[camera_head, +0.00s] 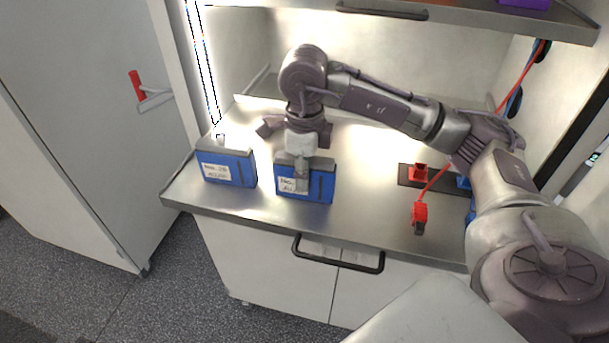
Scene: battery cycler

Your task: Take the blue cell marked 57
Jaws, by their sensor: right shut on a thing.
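A blue cell (318,188) with a grey top and a white label stands on the steel bench. Its label is partly covered by my right gripper (303,172), so its number cannot be read. My right gripper comes down from above and is shut on this cell. A second blue cell (228,170) with a white label stands to its left; its number is too small to read surely. My left gripper is not in view.
The steel bench (370,226) has a front edge above a cabinet with a black handle (338,262). A red connector (419,214) on a red cable lies at the right, by a red socket (418,173). A shelf (460,20) hangs above.

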